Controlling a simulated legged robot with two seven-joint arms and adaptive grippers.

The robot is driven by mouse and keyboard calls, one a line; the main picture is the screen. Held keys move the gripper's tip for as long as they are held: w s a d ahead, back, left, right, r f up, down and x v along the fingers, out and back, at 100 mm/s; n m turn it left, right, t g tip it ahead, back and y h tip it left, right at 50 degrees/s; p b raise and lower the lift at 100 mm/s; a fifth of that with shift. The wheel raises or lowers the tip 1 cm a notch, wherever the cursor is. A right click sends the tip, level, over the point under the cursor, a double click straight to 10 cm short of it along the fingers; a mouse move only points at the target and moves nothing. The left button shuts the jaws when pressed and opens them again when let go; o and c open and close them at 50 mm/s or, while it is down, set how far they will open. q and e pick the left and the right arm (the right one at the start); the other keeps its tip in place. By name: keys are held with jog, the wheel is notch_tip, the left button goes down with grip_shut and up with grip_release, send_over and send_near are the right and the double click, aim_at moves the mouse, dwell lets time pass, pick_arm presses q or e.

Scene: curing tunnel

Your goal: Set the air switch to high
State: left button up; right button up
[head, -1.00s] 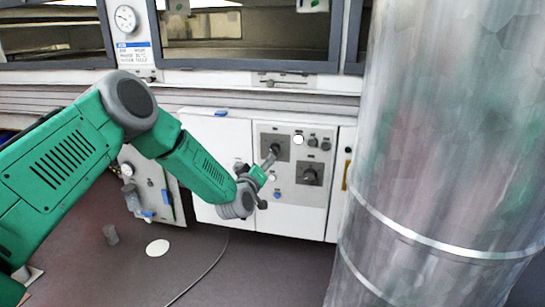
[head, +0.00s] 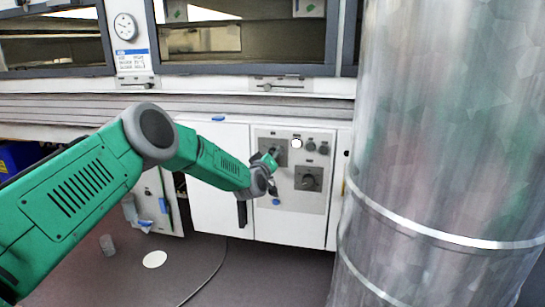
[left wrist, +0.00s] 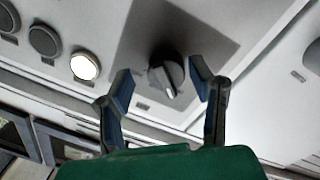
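The control panel (head: 318,200) on the white cabinet has two rotary switches on grey square plates. The upper-left plate (head: 294,158) is partly covered by my left gripper (head: 268,162), which hides its knob in the head view. The lower-right switch (head: 308,181) is uncovered. In the left wrist view a dark round knob (left wrist: 168,76) with a white pointer mark sits on a grey plate. My left gripper (left wrist: 162,84) is open, with one blue-padded finger on each side of the knob in the picture; contact cannot be told. Switch labels are too small to read. My right gripper is not in view.
A blue button (head: 276,202) is below. A large metal duct (head: 445,150) stands close on the right. A cable (head: 205,275) lies on the floor.

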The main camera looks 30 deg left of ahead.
pick_arm(q)
jog(key=shift+a+f, duration=0.1)
jog(key=c, duration=0.6)
jog(key=shift+a, duration=0.2)
jog(key=shift+c, duration=1.1)
